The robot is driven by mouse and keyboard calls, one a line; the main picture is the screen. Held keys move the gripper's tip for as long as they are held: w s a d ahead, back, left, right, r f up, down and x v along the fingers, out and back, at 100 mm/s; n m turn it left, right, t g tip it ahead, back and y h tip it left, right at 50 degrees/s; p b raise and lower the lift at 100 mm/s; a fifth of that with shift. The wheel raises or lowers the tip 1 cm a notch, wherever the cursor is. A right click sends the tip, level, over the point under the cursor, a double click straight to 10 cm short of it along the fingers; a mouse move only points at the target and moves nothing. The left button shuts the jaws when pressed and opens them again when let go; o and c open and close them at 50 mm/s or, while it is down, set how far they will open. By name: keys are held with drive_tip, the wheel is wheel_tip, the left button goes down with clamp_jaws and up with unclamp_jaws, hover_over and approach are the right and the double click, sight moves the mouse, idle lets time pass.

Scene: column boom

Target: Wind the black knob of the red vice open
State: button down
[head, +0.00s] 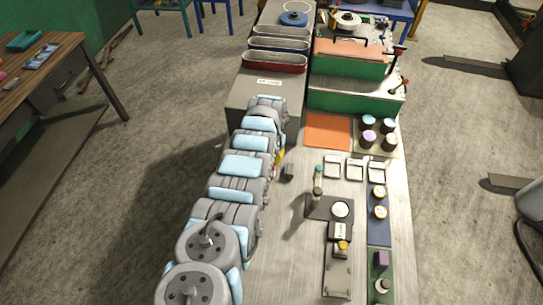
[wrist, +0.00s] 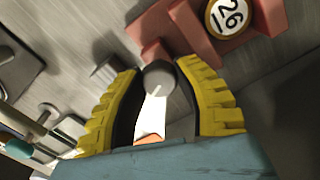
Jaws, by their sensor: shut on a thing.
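In the head view my arm hides the vice and knob, and only a bit of yellow finger (head: 281,157) shows.
A small dark block (head: 288,173) stands on the bench just right of my arm. White square trays (head: 332,168), an orange mat (head: 328,131) and a dark plate (head: 322,207) lie further right. Red and blue bins (head: 274,63) stand beyond.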

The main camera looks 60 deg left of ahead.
drive_tip(key=shift+n, duration=1.4)
drive_tip(key=n+b, duration=0.2)
drive_tip(key=n, duration=0.2)
drive_tip(key=shift+w+f+n+b, duration=0.1)
drive_tip(key=shift+f+n+b, duration=0.2)
drive_tip(key=shift+b, duration=0.1)
drive_tip(key=n+b, duration=0.3)
drive_tip(key=n, duration=0.1)
drive_tip(key=shift+n+b, duration=0.3)
drive_tip(key=shift+b, duration=0.1)
drive_tip(key=shift+r+n+b, duration=0.15)
drive_tip(key=shift+n+b, duration=0.3)
drive_tip(key=shift+n, duration=0.05)
drive_tip(key=c, duration=0.7)
unclamp_jaws()
drive_tip(key=shift+o, duration=0.2)
drive_tip(key=shift+r, duration=0.1)
